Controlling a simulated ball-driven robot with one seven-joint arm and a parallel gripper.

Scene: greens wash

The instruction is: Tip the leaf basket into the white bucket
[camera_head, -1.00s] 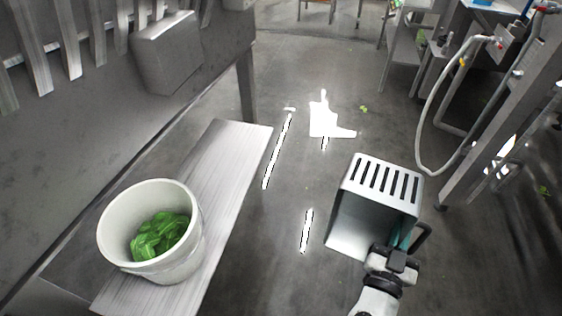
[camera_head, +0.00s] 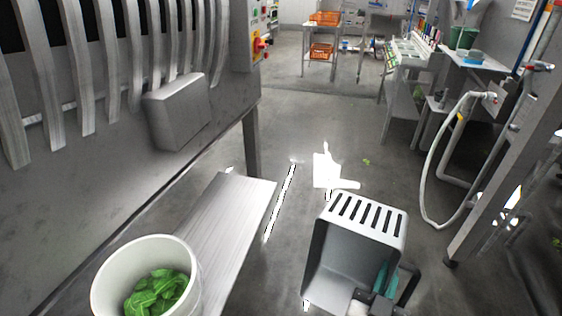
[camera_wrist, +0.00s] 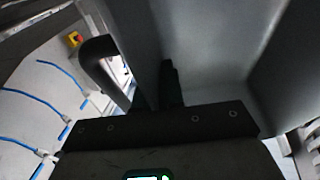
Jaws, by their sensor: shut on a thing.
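The leaf basket (camera_head: 355,255) is a grey box with a row of slots along one wall, at the lower right in the head view. It lies tipped on its side in the air, and the inside that shows looks empty. My gripper (camera_head: 378,296) is shut on its dark handle (camera_head: 407,285). In the wrist view the handle (camera_wrist: 98,45) and the grey basket wall (camera_wrist: 215,45) are close to my gripper (camera_wrist: 170,85). The white bucket (camera_head: 103,281) stands at the lower left with green leaves (camera_head: 158,291) in it. The basket is well to its right.
The bucket stands on a grey metal bench (camera_head: 225,215) beside a large machine (camera_head: 200,110). Open floor (camera_head: 300,125) lies ahead, with a few leaf scraps. A hose (camera_head: 440,150) and a slanted metal frame (camera_head: 490,190) stand at the right.

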